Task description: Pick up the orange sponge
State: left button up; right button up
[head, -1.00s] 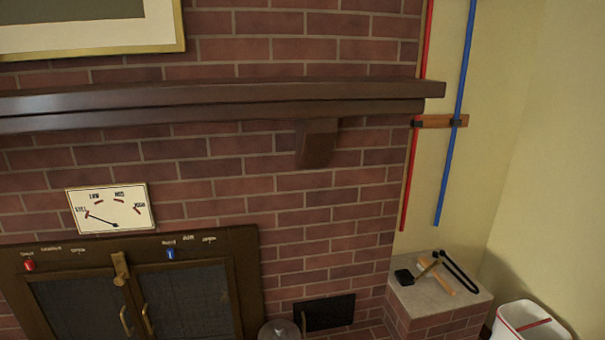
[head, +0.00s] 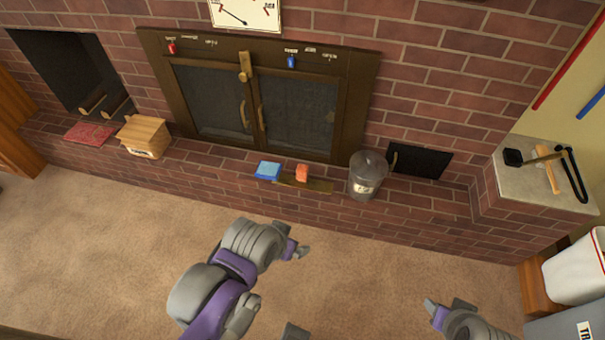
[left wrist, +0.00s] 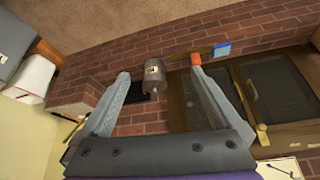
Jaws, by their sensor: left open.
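My left gripper (head: 299,250) is over the carpet, in front of and apart from the sponge. In the left wrist view my left gripper (left wrist: 158,76) is open with nothing between its fingers. The orange sponge (left wrist: 196,59) appears there just past one fingertip, partly hidden by it. My right gripper (head: 436,309) is low at the right; its jaws are unclear.
A grey metal canister (head: 367,176) stands on the hearth right of the sponge. A small wooden box (head: 144,137) and a red flat item (head: 90,134) are at the left. A white bin (head: 578,268) stands at the right. The carpet before the hearth is clear.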

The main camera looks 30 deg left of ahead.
aim_at(301, 171)
jog(key=i+j, duration=0.2)
jog(key=j, duration=0.15)
jog(key=i+j, duration=0.2)
jog(key=j, duration=0.2)
jog(key=i+j+z, duration=0.1)
jog(key=j, duration=0.25)
jog(key=i+j, duration=0.5)
jog(key=j, duration=0.25)
jog(key=i+j+z, duration=0.1)
jog(key=j, duration=0.3)
jog(key=i, duration=0.1)
